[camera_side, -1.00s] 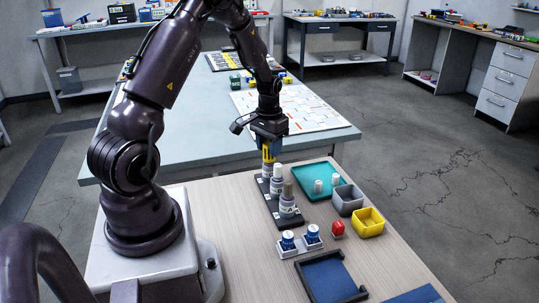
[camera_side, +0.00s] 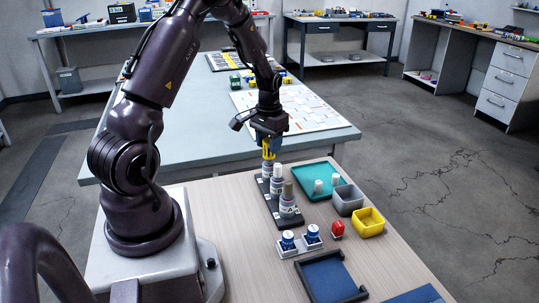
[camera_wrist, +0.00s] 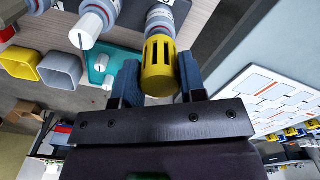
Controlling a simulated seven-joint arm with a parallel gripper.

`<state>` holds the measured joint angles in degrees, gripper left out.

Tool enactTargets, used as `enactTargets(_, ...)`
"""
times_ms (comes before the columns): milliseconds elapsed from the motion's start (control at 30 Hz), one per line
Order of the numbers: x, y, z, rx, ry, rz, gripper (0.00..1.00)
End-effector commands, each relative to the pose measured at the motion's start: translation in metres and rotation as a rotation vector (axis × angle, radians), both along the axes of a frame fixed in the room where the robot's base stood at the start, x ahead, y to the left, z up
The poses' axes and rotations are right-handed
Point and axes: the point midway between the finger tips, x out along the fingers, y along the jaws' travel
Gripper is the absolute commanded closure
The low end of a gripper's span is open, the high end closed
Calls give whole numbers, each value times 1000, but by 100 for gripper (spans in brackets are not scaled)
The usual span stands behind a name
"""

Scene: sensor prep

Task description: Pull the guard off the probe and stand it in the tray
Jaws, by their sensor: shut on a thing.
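The yellow slotted guard (camera_wrist: 159,68) sits on the end of the grey and white probe (camera_wrist: 160,20). It also shows in the side view (camera_side: 268,152), at the far end of the dark rack (camera_side: 291,224). My gripper (camera_wrist: 160,84) is shut on the guard, with a blue finger on each side; it points down over the rack in the side view (camera_side: 269,145). The guard and probe look in line, and I see no clear gap between them. The teal tray (camera_side: 301,177) lies to the right of the rack, with two small white pieces standing in it.
Two more capped probes (camera_side: 287,205) stand nearer in the rack. A grey bin (camera_side: 347,200) and a yellow bin (camera_side: 369,225) are right of it.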

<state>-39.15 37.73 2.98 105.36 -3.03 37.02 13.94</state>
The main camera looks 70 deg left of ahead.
Motion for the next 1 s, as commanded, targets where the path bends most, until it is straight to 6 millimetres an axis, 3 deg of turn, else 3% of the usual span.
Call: enactTargets(1000, 0, 0, 51, 2, -1, 0, 75)
